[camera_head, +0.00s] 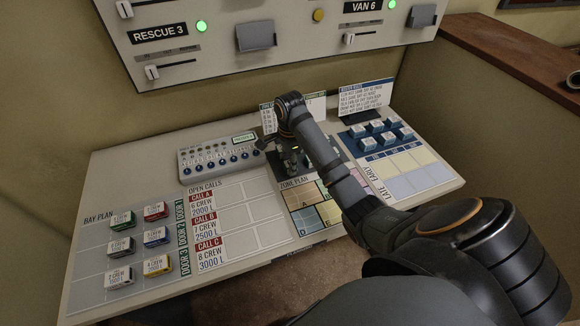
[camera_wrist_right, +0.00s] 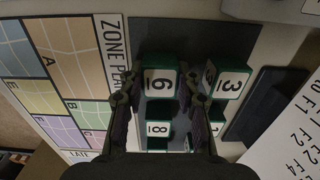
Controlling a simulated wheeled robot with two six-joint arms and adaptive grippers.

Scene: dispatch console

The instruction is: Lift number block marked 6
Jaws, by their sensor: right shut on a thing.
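The green block with a white face marked 6 (camera_wrist_right: 159,82) is between the two fingers of my right gripper (camera_wrist_right: 160,98) in the wrist view. The gripper is shut on it. Whether the block is clear of the dark mat (camera_wrist_right: 190,32) cannot be told. In the head view my right gripper (camera_head: 291,158) reaches down behind the zone plan, and its arm hides most of the mat and blocks there. My left gripper is not in view.
Block 8 (camera_wrist_right: 158,129) sits close by block 6, and block 3 (camera_wrist_right: 230,80) stands beside the right finger. A button panel (camera_head: 217,153) is left of the gripper. Cards stand behind it. Teal blocks (camera_head: 377,134) lie to the right, bay plan blocks (camera_head: 155,237) to the left.

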